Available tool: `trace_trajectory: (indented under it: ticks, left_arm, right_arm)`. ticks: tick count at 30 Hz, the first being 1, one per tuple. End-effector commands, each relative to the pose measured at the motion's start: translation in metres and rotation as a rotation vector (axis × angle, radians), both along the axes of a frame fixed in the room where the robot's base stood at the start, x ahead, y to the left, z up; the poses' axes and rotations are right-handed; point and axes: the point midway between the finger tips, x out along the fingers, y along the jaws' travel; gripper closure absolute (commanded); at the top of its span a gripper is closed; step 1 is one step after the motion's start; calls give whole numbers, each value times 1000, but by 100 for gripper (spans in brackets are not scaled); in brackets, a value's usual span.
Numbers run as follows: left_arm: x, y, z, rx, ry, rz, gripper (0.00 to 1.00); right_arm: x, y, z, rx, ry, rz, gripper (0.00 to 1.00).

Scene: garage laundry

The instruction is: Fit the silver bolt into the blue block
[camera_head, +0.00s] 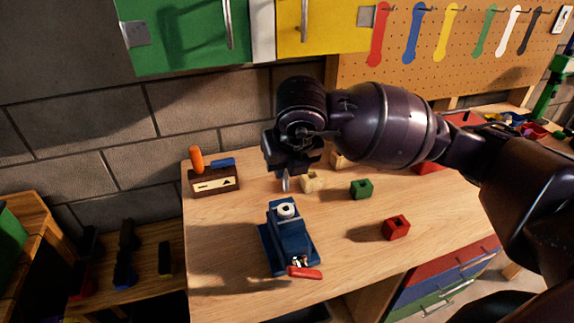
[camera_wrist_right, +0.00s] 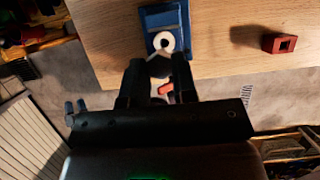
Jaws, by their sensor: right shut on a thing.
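My right gripper (camera_head: 283,170) is shut on the silver bolt (camera_head: 285,184), which points down from the jaws. In the right wrist view my right gripper (camera_wrist_right: 155,75) holds its grey, six-sided end (camera_wrist_right: 158,67). A dark blue vise-like body (camera_head: 275,244) stands on the workbench, with a white ring (camera_head: 286,209) around a dark hole on top. It also shows in the right wrist view (camera_wrist_right: 151,24). I cannot tell whether its top is a separate blue block. The bolt appears above and behind the ring, apart from it in the head view. My left gripper is not in view.
The wooden workbench (camera_head: 222,253) also bears a tan block (camera_head: 313,182), a green block (camera_head: 361,190) and a red block (camera_head: 397,230). A red handle (camera_head: 305,273) lies at the vise's front. A small toolbox (camera_head: 215,182) stands back left. Bench space left of the vise is clear.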

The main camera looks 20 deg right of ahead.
Motion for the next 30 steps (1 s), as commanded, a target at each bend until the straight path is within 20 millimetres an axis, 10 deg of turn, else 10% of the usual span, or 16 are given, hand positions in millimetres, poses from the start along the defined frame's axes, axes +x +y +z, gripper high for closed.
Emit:
trace_trajectory:
  ticks: [30]
  left_arm:
    - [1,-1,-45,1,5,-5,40]
  right_arm:
    - [0,0,-50,0,2,0,99]
